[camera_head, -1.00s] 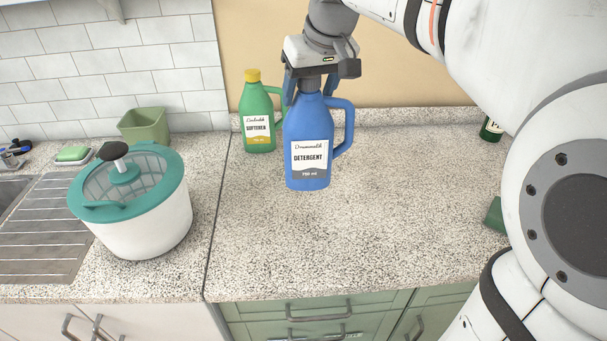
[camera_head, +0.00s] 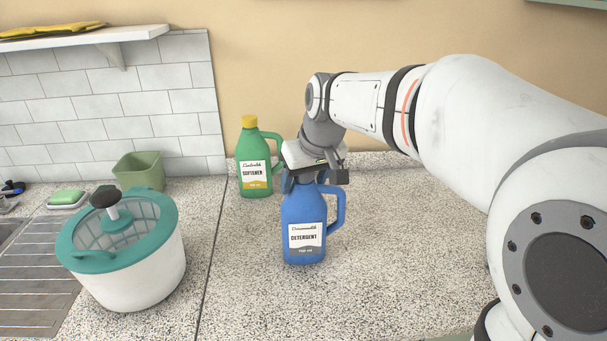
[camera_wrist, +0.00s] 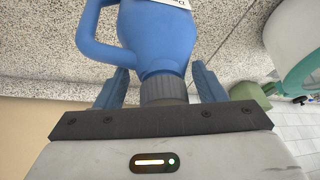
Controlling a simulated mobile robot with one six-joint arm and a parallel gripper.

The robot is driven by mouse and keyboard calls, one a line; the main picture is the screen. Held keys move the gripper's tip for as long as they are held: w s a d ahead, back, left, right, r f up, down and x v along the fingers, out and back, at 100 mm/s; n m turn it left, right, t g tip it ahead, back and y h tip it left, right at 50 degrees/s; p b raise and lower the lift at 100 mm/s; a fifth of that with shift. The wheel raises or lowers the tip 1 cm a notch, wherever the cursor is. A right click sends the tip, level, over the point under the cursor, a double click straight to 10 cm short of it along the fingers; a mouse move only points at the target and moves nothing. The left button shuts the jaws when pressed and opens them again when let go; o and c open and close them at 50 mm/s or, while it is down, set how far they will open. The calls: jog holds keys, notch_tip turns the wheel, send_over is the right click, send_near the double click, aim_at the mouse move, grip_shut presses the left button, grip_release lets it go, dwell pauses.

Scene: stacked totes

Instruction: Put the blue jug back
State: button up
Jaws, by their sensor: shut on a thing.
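The blue jug (camera_head: 304,215) has a white "Detergent" label and a handle on its right side. It is upright over the speckled counter. I cannot tell whether its base touches the counter. My gripper (camera_head: 307,180) is above it, shut on its neck. In the wrist view, the gripper (camera_wrist: 162,88) has one finger on each side of the grey cap (camera_wrist: 163,92), and the blue jug (camera_wrist: 155,35) extends away from it. The jug's cap is mostly hidden in the head view.
A green softener bottle (camera_head: 253,165) with a yellow cap stands behind and left of the jug. A white salad spinner (camera_head: 135,275) with a teal lid is at left, near a green bin (camera_head: 140,171) and the sink drainer. The counter (camera_head: 400,235) right of the jug is clear.

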jog(key=o, duration=1.5)
jog(key=shift+o, duration=0.2)
jog(key=v, duration=1.2)
jog(key=s+d+f+m+h, duration=0.1)
jog(key=s+d+f+m, duration=0.1)
jog(key=s+d+f, duration=0.2)
jog(key=s+d+f+m+g+h, duration=0.1)
jog(key=s+d+f, duration=0.3)
jog(key=s+f, duration=0.7)
notch_tip(320, 180, down, 6)
jog(key=shift+s+r+m+g, duration=0.1)
jog(key=shift+s+m+g, duration=0.2)
jog(key=shift+m, duration=0.2)
jog(key=shift+r+p, duration=0.1)
jog(key=shift+p, duration=0.2)
